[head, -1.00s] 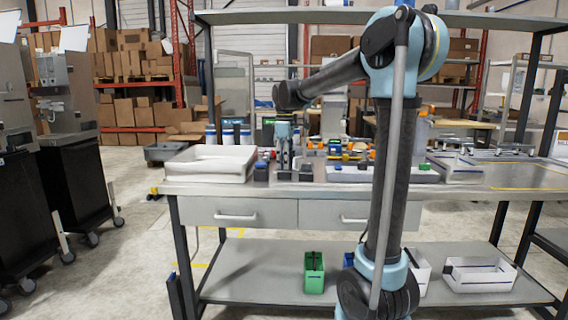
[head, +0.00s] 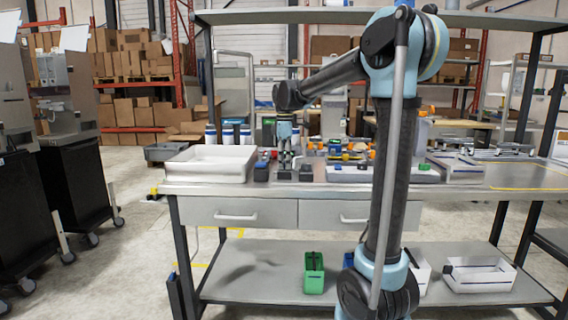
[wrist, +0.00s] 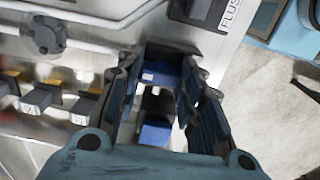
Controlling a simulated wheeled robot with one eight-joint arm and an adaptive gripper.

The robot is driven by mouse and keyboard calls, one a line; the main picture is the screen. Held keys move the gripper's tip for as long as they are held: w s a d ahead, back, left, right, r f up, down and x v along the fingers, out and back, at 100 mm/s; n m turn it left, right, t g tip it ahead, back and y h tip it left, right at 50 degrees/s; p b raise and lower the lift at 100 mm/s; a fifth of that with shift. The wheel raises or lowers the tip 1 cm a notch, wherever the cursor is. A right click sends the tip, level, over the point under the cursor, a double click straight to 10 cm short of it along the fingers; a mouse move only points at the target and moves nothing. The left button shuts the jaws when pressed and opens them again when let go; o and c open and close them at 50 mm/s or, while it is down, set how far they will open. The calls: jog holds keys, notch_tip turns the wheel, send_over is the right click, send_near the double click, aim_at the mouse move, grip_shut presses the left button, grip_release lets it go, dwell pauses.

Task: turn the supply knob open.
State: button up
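A round grey lobed knob (wrist: 43,35) sits on the metal panel beside a pipe at the upper left of the wrist view. I cannot read a label on it, so I cannot tell whether it is the supply knob. My gripper (wrist: 158,85) is right of and below this knob, apart from it. Its fingers are spread, with blue parts (wrist: 155,132) visible through the gap; I cannot tell their depth. In the head view my gripper (head: 285,160) points down over the back of the bench, and the knob cannot be made out there.
The bench (head: 470,185) carries a white tray (head: 210,163) and several small coloured items. A green bin (head: 313,273) is below.

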jog(key=o, duration=0.4)
jog(key=shift+w+d, duration=0.15)
jog(key=shift+o, duration=0.2)
notch_tip(320, 180, up, 12)
jog(key=shift+f, duration=0.1)
dwell(0.4)
jog(key=s+d+f+m, duration=0.5)
jog(key=s+d+f, duration=0.1)
jog(key=s+d, duration=0.3)
jog(key=s+d+f+m, duration=0.4)
jog(key=s+f, duration=0.3)
jog(key=f, duration=0.2)
jog(key=s+d+f+m+t, duration=0.1)
jog(key=s+d+f+m, duration=0.3)
jog(key=s+f, duration=0.4)
jog(key=s+d+f+m+t, duration=0.1)
jog(key=s+d+f+m, duration=0.3)
jog(key=s+f, duration=0.4)
notch_tip(320, 180, down, 2)
jog(key=shift+s+f+m, duration=0.1)
jog(key=shift+s+m, duration=0.1)
jog(key=shift+m, duration=0.1)
